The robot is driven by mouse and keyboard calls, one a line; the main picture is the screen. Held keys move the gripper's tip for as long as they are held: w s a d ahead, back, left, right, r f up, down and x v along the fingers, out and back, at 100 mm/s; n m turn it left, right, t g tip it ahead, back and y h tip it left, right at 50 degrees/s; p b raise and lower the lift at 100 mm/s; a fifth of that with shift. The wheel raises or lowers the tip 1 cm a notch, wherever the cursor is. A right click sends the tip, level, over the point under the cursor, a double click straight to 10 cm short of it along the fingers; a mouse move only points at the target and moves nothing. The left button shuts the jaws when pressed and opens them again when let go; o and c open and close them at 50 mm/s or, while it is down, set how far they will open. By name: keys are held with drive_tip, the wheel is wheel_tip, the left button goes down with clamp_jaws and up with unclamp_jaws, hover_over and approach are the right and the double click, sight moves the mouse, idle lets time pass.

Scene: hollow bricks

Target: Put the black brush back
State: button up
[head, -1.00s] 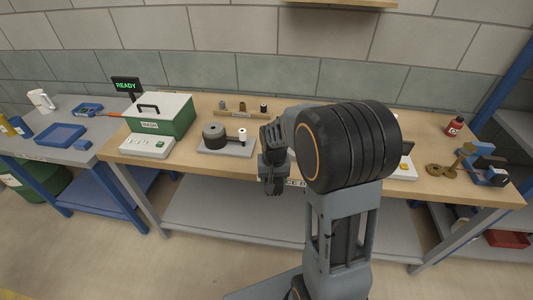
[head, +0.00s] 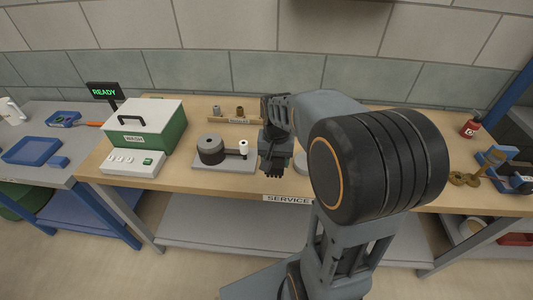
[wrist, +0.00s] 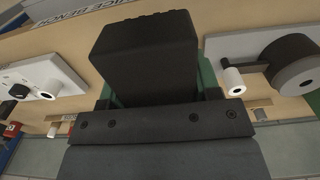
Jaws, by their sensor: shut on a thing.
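My gripper (head: 274,160) is shut and points down above the front part of the wooden bench, just right of the grey plate with the black disc. What it holds is mostly hidden by the jaws in the head view. In the wrist view a large black block (wrist: 147,50) fills the middle, with dark green edges on both sides; I cannot tell how much of it is jaw and how much is the black brush. A small wooden rack (head: 228,120) at the back of the bench bears a grey piece (head: 217,110) and a brown piece (head: 240,111); my gripper hides its right end.
The grey plate (head: 222,165) carries a black disc (head: 210,149) and a white spool (head: 243,147). A green box (head: 147,125) and a white switch panel (head: 132,163) stand left. A red bottle (head: 470,127) and brass parts (head: 465,178) are right. My arm hides the bench's middle right.

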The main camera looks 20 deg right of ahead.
drive_tip(key=w+d+f+p, duration=0.1)
drive_tip(key=w+f, duration=0.1)
drive_tip(key=w, duration=0.1)
drive_tip(key=w+d+f+p, duration=0.1)
drive_tip(key=w+f, duration=0.2)
drive_tip(key=w, duration=0.1)
drive_tip(key=w+d+f, duration=0.1)
drive_tip(key=w+f, duration=0.2)
drive_tip(key=w, duration=0.1)
drive_tip(key=shift+w+d+p, duration=0.2)
drive_tip(key=shift+d+p, duration=0.2)
drive_tip(key=shift+w+d+f, duration=0.2)
drive_tip(key=shift+w+f, duration=0.25)
drive_tip(key=shift+f, duration=0.3)
drive_tip(key=shift+f+p, duration=0.3)
drive_tip(key=shift+f, duration=1.25)
drive_tip(key=shift+f, duration=0.1)
drive_tip(key=o, duration=0.4)
drive_tip(key=shift+f, duration=0.1)
drive_tip(key=shift+o, duration=1.1)
